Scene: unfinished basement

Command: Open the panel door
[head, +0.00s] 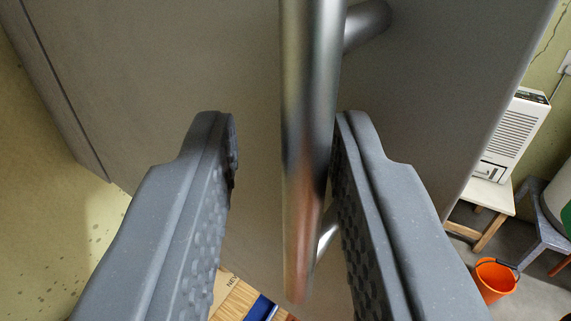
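The grey metal panel door (180,70) fills most of the upper and middle view. A shiny bar handle (308,120) runs from the top edge down the middle, standing off the door on round posts. My gripper (285,135) is open. Its two grey fingers stand on either side of the handle's lower part. The left finger is clearly apart from the bar. The right finger is very close to it, and I cannot tell whether they touch.
A yellowish, speckled wall (40,200) is at left. At right, a white dehumidifier (512,135) stands on a small wooden stool (488,197). An orange bucket (494,280) is on the floor below. Partly hidden wooden and blue items (260,309) lie below the door.

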